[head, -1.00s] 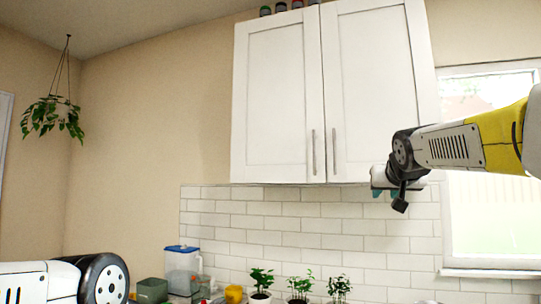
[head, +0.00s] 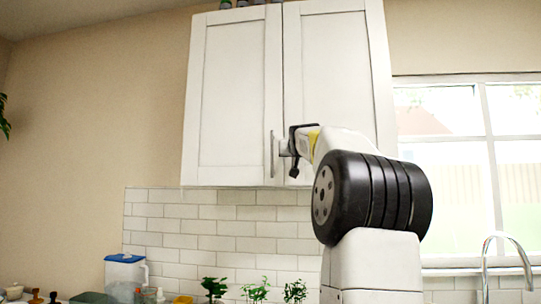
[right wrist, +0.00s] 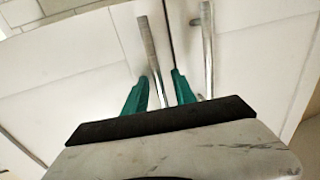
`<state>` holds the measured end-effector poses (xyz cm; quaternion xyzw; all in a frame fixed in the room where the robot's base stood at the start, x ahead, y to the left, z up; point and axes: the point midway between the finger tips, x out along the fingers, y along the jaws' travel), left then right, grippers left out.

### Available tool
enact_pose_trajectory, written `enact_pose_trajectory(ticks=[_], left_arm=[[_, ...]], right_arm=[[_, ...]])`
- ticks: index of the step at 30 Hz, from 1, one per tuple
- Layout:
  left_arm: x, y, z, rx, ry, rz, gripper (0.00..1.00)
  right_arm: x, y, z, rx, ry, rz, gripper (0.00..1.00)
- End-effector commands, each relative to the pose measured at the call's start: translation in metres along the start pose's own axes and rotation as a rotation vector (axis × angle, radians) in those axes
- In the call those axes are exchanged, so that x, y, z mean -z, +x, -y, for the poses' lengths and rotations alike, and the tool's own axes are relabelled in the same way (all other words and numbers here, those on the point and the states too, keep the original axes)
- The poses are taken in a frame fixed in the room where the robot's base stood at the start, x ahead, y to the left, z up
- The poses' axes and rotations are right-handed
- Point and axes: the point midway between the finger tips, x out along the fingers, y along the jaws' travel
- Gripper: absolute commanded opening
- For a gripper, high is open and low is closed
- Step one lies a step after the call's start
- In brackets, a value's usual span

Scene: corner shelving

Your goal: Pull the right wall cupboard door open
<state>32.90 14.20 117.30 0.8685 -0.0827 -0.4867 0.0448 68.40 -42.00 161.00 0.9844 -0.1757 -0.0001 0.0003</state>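The right wall cupboard door (head: 335,75) is white and shut flush beside the left door (head: 232,90). My right gripper (head: 285,148) is at its lower left corner and hides its handle in the head view. In the right wrist view, which looks upside down, my right gripper (right wrist: 158,85) has its two green fingers apart. The right door's bar handle (right wrist: 149,45) runs between them, with a visible gap on each side. The left door's handle (right wrist: 206,45) is outside the fingers; it also shows in the head view (head: 272,154). My left gripper is out of view.
A window (head: 465,150) and a tap (head: 505,245) are to the right. Below the cupboard are white wall tiles (head: 170,225), several potted plants (head: 254,290) and a blue-lidded container (head: 125,272). Jars (head: 243,3) stand on the cupboard top.

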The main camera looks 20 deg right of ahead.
Motion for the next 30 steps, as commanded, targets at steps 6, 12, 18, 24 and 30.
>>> enact_pose_trajectory(ticks=[6, 12, 18, 24, 30], left_arm=[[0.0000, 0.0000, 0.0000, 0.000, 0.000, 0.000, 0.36], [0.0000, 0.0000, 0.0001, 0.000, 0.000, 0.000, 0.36], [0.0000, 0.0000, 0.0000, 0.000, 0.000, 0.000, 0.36], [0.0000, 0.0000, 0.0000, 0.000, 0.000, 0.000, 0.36], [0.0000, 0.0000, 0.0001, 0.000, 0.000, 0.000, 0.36]], right_arm=[[0.0000, 0.0043, 0.0005, 0.001, 0.000, 0.000, 0.32], [-0.0001, 0.0040, 0.0005, 0.001, 0.000, 0.000, 0.16], [-0.0001, 0.0039, 0.0005, 0.001, 0.000, 0.000, 0.00], [-0.0002, 0.0039, 0.0006, 0.002, 0.000, 0.000, 0.00], [-0.0002, 0.0039, 0.0006, 0.002, 0.000, 0.000, 0.00]])
